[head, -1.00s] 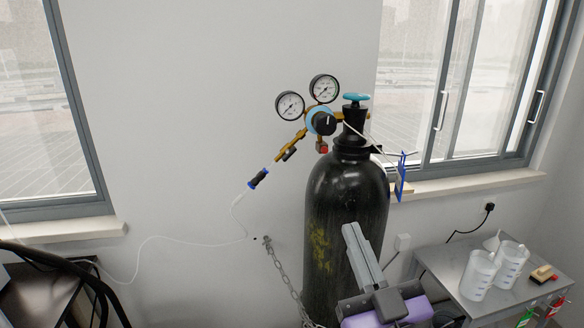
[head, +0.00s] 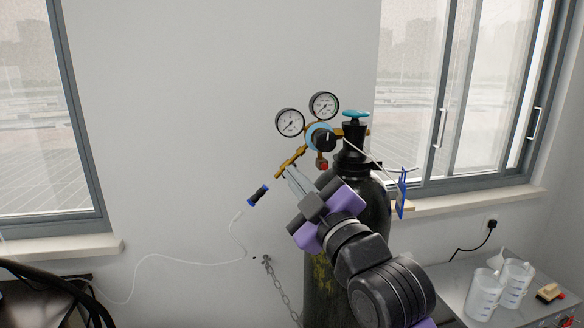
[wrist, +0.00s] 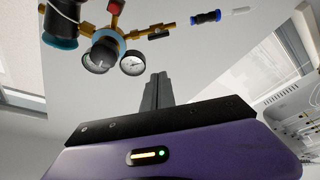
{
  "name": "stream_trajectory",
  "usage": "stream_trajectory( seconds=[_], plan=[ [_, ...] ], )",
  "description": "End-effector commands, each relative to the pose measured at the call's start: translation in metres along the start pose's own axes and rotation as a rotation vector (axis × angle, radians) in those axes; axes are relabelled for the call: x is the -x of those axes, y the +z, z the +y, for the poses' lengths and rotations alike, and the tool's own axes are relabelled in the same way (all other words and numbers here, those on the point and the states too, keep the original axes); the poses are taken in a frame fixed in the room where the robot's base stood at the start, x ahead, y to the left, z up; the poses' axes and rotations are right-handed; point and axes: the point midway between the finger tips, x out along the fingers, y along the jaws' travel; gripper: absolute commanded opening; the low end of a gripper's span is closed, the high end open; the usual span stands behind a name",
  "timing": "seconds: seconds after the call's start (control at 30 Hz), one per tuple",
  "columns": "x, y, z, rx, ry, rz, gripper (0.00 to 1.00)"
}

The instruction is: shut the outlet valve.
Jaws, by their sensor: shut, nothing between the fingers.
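A brass outlet tube (head: 290,162) runs down and left from the regulator on the black gas cylinder (head: 370,215). In the wrist view, a small black valve piece (wrist: 160,32) sits on this tube, which I take as the outlet valve. My gripper (head: 290,171) is shut and empty, with its fingertips just below the tube in the head view and partly overlapping its lower edge. In the wrist view, the shut fingers (wrist: 156,80) point up below the valve, with a visible gap. I cannot tell the valve lever's exact angle.
Two round gauges (head: 290,123), a black regulator knob (head: 325,140) and a turquoise cylinder handwheel (head: 355,114) are close above. A blue-black connector (head: 258,195) with a thin white hose hangs left of my gripper. Plain wall and open room lie to the left.

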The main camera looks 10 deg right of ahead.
Motion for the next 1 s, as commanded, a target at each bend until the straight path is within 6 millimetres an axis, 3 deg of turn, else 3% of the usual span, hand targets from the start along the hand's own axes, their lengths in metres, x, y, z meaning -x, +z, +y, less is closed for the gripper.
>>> stream_trajectory(
  seconds=[0.4, 0.5, 0.7, 1.0],
  plan=[
    [-0.082, -0.003, 0.002, -0.002, 0.000, 0.001, 0.00],
    [-0.076, 0.016, 0.001, -0.003, 0.001, -0.005, 0.00],
    [-0.069, 0.034, 0.001, -0.002, 0.002, -0.001, 0.00],
    [-0.067, 0.037, 0.000, -0.003, 0.001, 0.001, 0.00]
  ],
)
